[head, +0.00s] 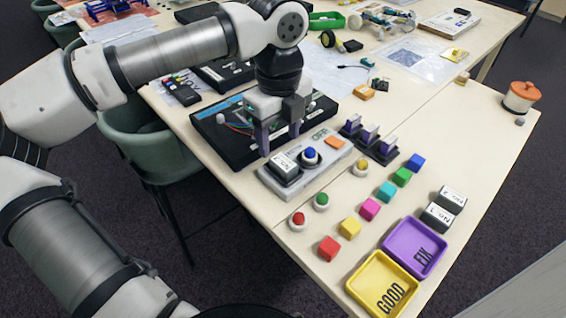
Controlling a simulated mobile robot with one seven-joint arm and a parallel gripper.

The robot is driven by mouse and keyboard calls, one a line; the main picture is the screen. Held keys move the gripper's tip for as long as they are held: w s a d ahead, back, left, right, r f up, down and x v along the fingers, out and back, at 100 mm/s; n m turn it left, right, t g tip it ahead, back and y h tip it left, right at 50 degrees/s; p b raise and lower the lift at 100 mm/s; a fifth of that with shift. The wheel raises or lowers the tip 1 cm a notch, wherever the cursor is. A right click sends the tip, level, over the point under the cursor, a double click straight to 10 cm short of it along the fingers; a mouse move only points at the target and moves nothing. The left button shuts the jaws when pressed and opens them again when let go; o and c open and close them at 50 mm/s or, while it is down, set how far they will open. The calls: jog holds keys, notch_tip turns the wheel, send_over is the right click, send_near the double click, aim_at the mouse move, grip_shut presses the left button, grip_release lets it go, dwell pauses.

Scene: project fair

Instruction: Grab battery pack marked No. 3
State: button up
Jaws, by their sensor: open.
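A dark battery pack with a white label (286,167) sits in the left part of a grey test box (318,174). Its label starts with "No."; I cannot read the digit surely. Two like packs stand at the right: one marked No. 1 (437,218) and one marked No. 2 (452,199). My gripper (279,142) is open and empty, its two purple fingers pointing down over the back edge of the test box. It appears above and behind the labelled pack; I cannot tell the exact height.
A blue button (310,155) and an orange patch (334,142) are on the test box. A black case (224,142) lies behind it. Small lamps, coloured cubes (349,228), a purple FIX tray (390,245) and a yellow GOOD tray (357,285) stand in front and right.

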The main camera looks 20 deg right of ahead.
aim_at(283, 162)
jog(key=shift+s+d+f+p, duration=0.15)
jog(key=shift+f+p, duration=0.4)
jog(key=shift+f, duration=0.95)
jog(key=shift+s+d+f+p, duration=0.15)
jog(key=shift+f+p, duration=0.4)
jog(key=shift+f, duration=0.9)
jog(key=shift+w, duration=0.1)
jog(key=c, duration=1.1)
jog(key=shift+r, duration=0.2)
